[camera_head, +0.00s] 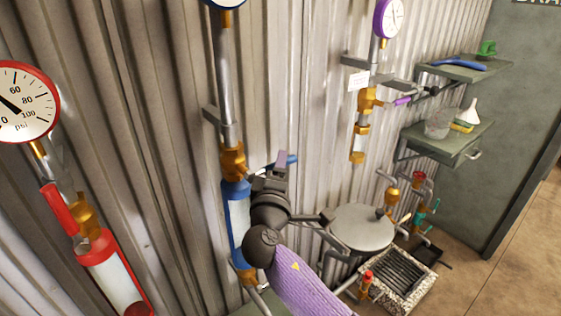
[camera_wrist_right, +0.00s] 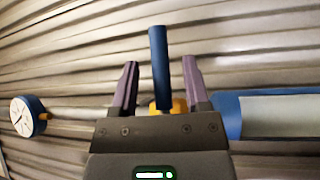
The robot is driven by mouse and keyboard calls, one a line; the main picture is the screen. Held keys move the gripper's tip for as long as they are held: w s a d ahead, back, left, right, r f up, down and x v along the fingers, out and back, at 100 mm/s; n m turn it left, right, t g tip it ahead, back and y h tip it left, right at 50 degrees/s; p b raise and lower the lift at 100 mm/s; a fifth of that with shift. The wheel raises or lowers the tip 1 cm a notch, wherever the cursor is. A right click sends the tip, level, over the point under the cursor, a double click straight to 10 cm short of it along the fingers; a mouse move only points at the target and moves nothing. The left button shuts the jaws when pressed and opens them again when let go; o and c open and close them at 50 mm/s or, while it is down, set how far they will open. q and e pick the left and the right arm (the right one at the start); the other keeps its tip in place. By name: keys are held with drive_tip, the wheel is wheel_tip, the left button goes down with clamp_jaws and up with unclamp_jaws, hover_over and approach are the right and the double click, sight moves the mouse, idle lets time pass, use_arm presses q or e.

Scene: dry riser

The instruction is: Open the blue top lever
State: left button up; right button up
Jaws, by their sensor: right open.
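The blue top lever (camera_head: 292,160) sticks out to the right from the brass valve (camera_head: 233,160) above a blue cylinder (camera_head: 236,193). My right gripper (camera_head: 281,160) is at the lever, in front of the pipe. In the right wrist view the blue lever (camera_wrist_right: 159,62) stands upright between the two purple fingers, with a gap on each side. The right gripper (camera_wrist_right: 159,72) is open and not closed on it. My left gripper is not in view.
A red-rimmed gauge (camera_head: 27,101) and red lever (camera_head: 58,208) are on the left. A purple-rimmed gauge (camera_head: 390,17) and purple lever (camera_head: 403,101) are on the right. A round grey lid (camera_head: 361,229), a drain grate (camera_head: 401,272) and wall shelves (camera_head: 466,70) lie beyond my right arm.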

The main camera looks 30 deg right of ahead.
drive_tip(key=shift+x, duration=0.95)
drive_tip(key=shift+f, duration=0.1)
clamp_jaws()
idle(0.5)
